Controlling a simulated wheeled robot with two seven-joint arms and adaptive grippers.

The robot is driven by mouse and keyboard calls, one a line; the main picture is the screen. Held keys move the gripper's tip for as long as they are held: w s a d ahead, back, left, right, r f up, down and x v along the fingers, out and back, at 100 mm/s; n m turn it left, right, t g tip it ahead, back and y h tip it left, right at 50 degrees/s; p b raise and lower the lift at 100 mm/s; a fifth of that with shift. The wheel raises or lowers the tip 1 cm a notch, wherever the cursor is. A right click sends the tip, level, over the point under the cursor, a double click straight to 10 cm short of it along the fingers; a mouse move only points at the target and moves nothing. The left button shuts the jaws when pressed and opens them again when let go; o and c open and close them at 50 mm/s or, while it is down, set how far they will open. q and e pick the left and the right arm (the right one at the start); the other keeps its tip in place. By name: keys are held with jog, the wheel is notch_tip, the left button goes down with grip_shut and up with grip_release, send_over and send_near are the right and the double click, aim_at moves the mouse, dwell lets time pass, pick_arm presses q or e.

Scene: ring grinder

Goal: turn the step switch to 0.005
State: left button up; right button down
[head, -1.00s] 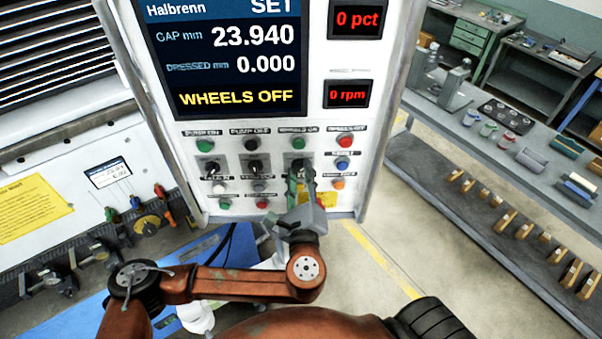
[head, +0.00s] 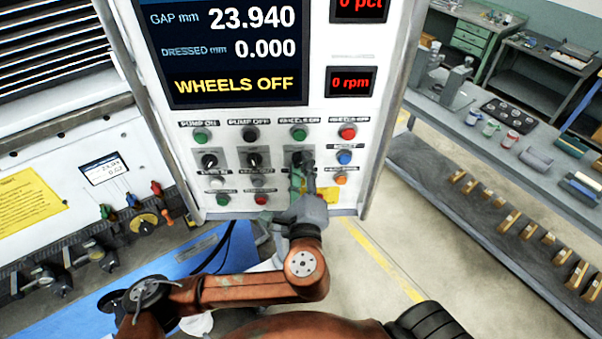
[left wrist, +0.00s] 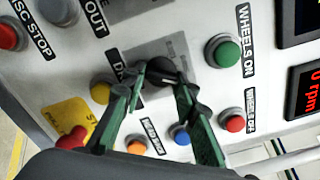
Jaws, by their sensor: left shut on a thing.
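Three black rotary switches sit in a row on the white control panel: a left one (head: 210,160), a middle one (head: 254,160) and a right one (head: 298,157). My left gripper (head: 303,168) is at the right one, below the green WHEELS ON button (head: 299,134). In the left wrist view, its green fingers (left wrist: 161,84) are shut on this black knob (left wrist: 158,70), one on each side. The fingers partly cover the knob and its label, so I cannot read which switch it is or its setting. My right gripper is not in view.
Close around the held knob are a red button (left wrist: 235,123), a blue button (left wrist: 181,134) and an orange button (head: 341,177). The screen (head: 230,50) reads WHEELS OFF. A grey bench (head: 480,150) with parts stands at the right.

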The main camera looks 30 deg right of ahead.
pick_arm(q)
jog(key=shift+d+n+b, duration=0.1)
jog(key=shift+n+b, duration=2.15)
jog(key=shift+n, duration=1.05)
jog(key=o, duration=1.2)
jog(key=shift+s, duration=0.1)
jog(key=shift+c, duration=0.2)
jog(key=shift+r, duration=0.1)
jog(key=v, duration=0.7)
jog(key=shift+s, duration=0.2)
